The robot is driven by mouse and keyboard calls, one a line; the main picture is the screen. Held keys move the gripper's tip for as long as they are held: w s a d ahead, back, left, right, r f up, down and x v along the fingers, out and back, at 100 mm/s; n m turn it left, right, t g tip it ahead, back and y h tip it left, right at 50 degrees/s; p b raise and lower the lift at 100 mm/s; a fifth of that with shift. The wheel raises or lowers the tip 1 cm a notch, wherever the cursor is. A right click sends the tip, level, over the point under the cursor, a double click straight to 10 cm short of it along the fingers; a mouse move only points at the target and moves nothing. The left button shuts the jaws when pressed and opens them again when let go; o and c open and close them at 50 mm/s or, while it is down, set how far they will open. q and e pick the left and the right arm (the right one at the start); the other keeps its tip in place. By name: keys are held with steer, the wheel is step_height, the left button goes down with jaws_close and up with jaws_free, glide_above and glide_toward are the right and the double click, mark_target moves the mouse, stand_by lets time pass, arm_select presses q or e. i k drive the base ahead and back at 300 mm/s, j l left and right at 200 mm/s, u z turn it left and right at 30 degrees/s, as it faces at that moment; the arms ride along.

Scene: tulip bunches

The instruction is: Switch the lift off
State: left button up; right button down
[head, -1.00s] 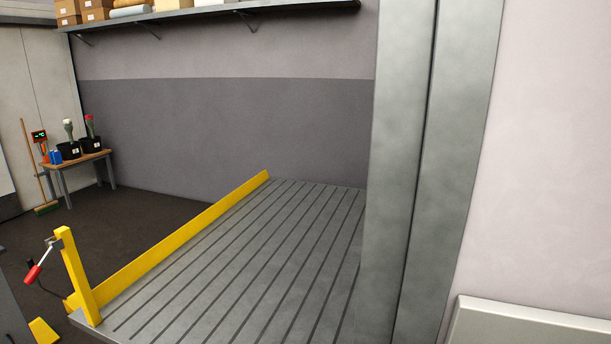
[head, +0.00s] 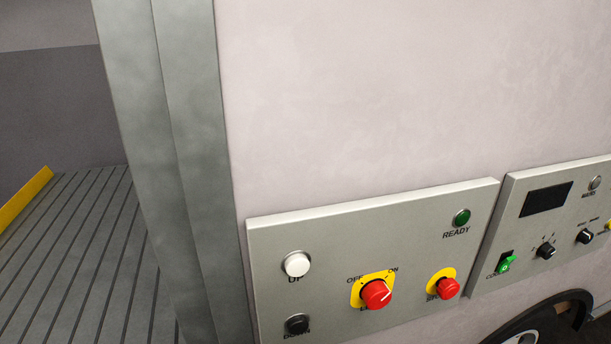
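The lift panel (head: 350,230) is a grey plate on the pale wall, low in the middle of the head view. Its red rotary switch (head: 376,294) sits on a yellow plate marked OFF and ON. The switch's white pointer line leans up and to the right, towards the ON side. A white UP button (head: 297,264) and a black lower button (head: 297,324) are to its left. A dark green READY lamp (head: 461,217) is at top right, above a red push button (head: 447,288) on yellow. Neither gripper is in view.
A second panel (head: 560,190) to the right has a dark display, several knobs and a green switch (head: 506,264). A grey metal post (head: 185,170) stands left of the lift panel. The ribbed lift platform (head: 85,255) with its yellow edge (head: 25,197) lies beyond it.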

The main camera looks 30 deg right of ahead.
mark_target(376, 295)
steer(key=l+z, duration=0.15)
steer(key=z, duration=0.2)
steer(key=l+z, duration=0.2)
steer(key=z, duration=0.15)
steer(key=l+z, duration=0.15)
steer(key=z, duration=0.2)
steer(key=k+l, duration=0.05)
